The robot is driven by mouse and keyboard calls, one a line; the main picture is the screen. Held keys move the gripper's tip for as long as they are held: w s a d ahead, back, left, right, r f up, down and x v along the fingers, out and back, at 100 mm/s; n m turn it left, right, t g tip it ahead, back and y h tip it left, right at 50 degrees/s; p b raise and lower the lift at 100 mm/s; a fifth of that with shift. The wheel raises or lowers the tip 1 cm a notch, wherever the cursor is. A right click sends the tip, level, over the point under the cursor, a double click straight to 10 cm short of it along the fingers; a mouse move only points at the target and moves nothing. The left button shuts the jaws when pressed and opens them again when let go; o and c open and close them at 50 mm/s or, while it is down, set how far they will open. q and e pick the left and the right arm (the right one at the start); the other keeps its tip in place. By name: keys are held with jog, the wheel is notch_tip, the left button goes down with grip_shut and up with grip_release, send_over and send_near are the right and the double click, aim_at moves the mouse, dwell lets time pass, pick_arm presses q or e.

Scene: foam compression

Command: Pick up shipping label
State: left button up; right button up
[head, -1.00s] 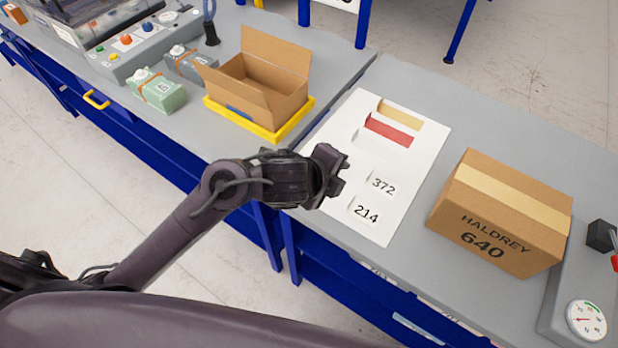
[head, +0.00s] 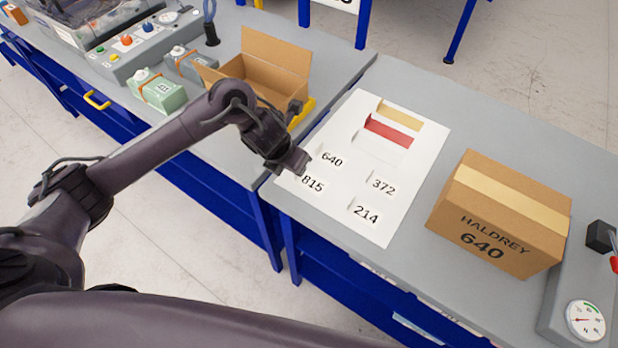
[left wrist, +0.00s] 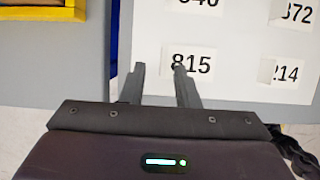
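Shipping labels lie on a white sheet (head: 345,205) on the right grey table. They read 640 (head: 331,159), 815 (head: 313,184), 372 (head: 383,185) and 214 (head: 366,215). My left gripper (head: 297,163) is above the sheet's left edge, close to the 640 and 815 labels. In the left wrist view its two fingers (left wrist: 158,72) are apart with nothing between them. The 815 label (left wrist: 191,63) shows just beyond the right fingertip, and the 640 label (left wrist: 198,4) is cut by the top edge. My right gripper is not in view.
A closed carton (head: 500,215) marked HALDREY 640 stands right of the sheet. Red (head: 388,130) and tan (head: 400,115) strips lie at the sheet's far end.

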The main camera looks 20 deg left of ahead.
aim_at(311, 180)
pick_arm(q)
jog(key=shift+x, duration=1.55)
jog(key=shift+d, duration=0.1)
jog(key=shift+c, duration=0.2)
grip_shut()
jog(key=shift+r, duration=0.15)
